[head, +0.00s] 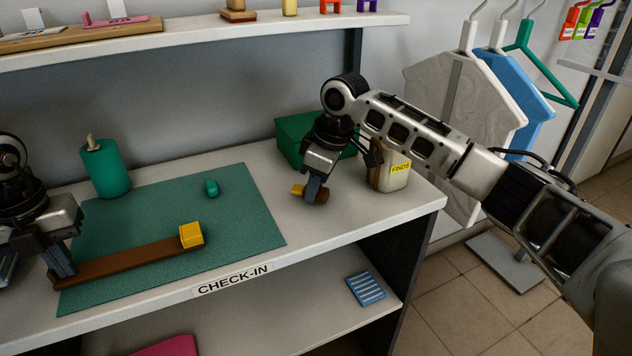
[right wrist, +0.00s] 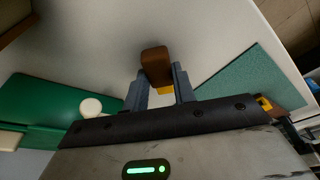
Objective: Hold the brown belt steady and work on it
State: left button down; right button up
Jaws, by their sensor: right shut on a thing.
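The brown belt (head: 130,262) lies flat along the front part of the green mat (head: 240,215), with a yellow block (head: 191,235) at its right end. My left gripper (head: 63,264) is at the belt's left end, fingers pointing down; whether they are closed on it is unclear. My right gripper (head: 315,190) is shut on a small brown-and-yellow piece (head: 320,196), held right of the mat near the counter. In the right wrist view the brown piece (right wrist: 155,66) sits between the fingertips, with yellow showing below it.
A teal cylinder (head: 105,170) stands at the mat's back left, and a small green piece (head: 211,187) lies on the mat. A green box (head: 295,135) and a "FINDS" container (head: 390,175) stand close behind my right gripper. A shelf (head: 200,40) hangs above.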

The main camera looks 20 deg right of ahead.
jog(key=shift+f, duration=0.5)
jog(key=o, duration=1.7)
jog(key=shift+r, duration=0.1)
jog(key=shift+v, duration=3.35)
jog(key=shift+w+a, duration=0.2)
jog(key=shift+r, duration=0.3)
jog(key=v, duration=1.1)
jog(key=shift+s+d+r, duration=0.1)
jog(key=shift+s+r, duration=0.1)
jog(key=shift+r, duration=0.1)
